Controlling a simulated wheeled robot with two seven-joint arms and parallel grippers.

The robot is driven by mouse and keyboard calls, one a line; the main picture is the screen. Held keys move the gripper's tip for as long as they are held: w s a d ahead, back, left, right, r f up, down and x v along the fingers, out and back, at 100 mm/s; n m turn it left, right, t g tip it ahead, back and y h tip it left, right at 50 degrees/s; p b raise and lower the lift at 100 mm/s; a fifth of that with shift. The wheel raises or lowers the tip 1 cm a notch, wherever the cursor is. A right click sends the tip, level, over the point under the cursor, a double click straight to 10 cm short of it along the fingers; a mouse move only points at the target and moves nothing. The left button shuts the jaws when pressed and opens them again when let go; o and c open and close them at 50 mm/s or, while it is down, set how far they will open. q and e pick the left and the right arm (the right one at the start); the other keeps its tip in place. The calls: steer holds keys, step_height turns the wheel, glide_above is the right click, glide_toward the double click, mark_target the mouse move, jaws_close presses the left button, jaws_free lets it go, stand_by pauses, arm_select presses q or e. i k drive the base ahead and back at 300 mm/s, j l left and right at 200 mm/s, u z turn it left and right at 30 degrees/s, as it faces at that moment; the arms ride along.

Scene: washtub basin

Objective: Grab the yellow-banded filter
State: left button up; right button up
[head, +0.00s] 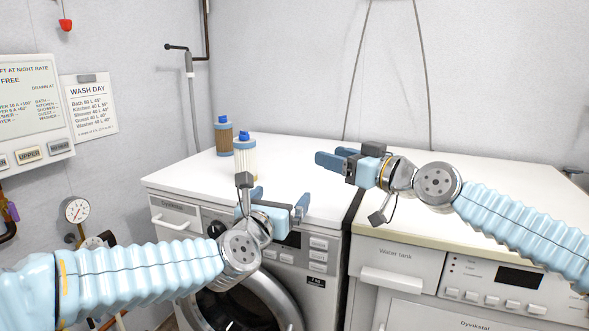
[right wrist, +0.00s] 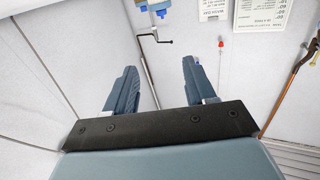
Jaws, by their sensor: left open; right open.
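Two filters with blue caps stand upright on the white top of the left machine. The rear filter (head: 224,138) has a brown body with blue-grey ends. A blue-capped piece, probably a filter, is cut off at the top of the right wrist view (right wrist: 158,7). My left gripper (head: 277,201) is open and empty at the machine's front edge, below and right of the front filter. My right gripper (head: 333,157) is open and empty, right of both filters, fingers pointing left.
The left washing machine (head: 172,218) has a round door below its panel. The right machine (head: 500,290) stands beside it across a dark gap. A pipe with a lever (head: 189,75) runs down the wall behind. The white top between filters and right gripper is clear.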

mark_target(244, 152)
steer(key=k+l, duration=0.3)
steer(key=l, duration=0.15)
steer(key=k+l, duration=0.3)
steer(key=l, duration=0.1)
